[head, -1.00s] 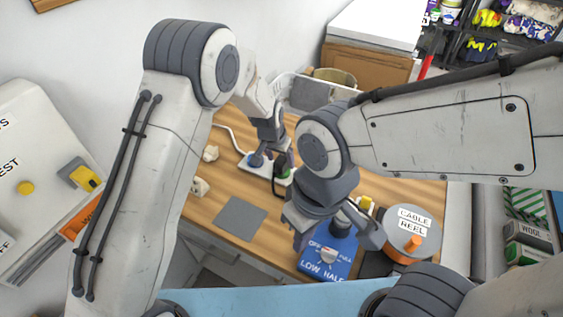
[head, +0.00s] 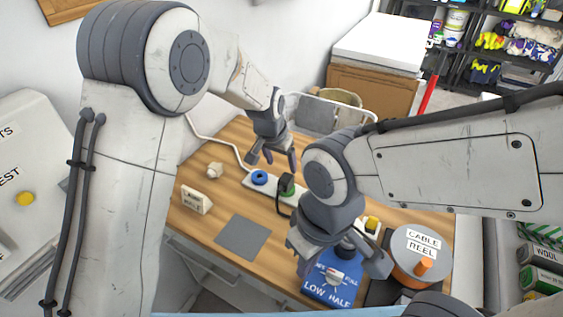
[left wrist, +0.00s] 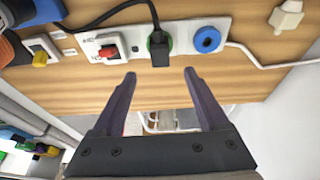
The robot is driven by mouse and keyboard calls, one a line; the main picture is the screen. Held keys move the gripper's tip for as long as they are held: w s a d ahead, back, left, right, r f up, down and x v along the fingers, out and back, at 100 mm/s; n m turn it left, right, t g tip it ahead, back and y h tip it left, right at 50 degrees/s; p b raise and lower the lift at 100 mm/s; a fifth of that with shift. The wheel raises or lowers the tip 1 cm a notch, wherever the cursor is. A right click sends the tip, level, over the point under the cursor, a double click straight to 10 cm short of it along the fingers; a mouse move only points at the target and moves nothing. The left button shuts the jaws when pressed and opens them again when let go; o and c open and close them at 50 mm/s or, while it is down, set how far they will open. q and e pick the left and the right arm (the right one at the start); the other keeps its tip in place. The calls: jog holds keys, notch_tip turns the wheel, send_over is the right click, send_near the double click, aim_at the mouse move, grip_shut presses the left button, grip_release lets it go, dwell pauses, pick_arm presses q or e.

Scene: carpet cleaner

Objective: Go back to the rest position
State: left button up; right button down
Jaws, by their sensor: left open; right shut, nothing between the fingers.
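My left gripper (head: 271,155) is open and empty, above the back of the wooden table (head: 220,190) near a white power strip (head: 262,187). In the left wrist view its two fingers (left wrist: 160,85) are spread with nothing between them. The strip (left wrist: 183,38) holds a blue socket (left wrist: 207,39), a green socket with a black plug (left wrist: 160,45), and a red switch (left wrist: 108,48). My right gripper (head: 340,265) is over the blue dial box (head: 332,283) marked LOW, HALF and FULL. Its fingers are partly hidden by its own wrist, and I see nothing held.
An orange-and-grey cable reel (head: 422,270) stands right of the dial box. A grey mat (head: 243,237), a small labelled block (head: 196,200) and a white plug (head: 214,170) lie on the left. A wire basket (head: 318,113) is behind. A panel with a yellow button (head: 25,198) stands at far left.

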dwell(0.3)
pick_arm(q)
jog(key=s+a+r+g, duration=0.1)
jog(key=s+a+r, duration=0.2)
jog(key=s, duration=1.3)
jog(key=s+a+r+m+g, duration=0.1)
jog(key=s+a+r+g, duration=0.1)
jog(key=s, duration=1.4)
notch_tip(320, 180, up, 3)
jog(key=shift+a+f+y, duration=0.15)
jog(key=shift+a+y, duration=0.15)
jog(key=shift+a, duration=0.35)
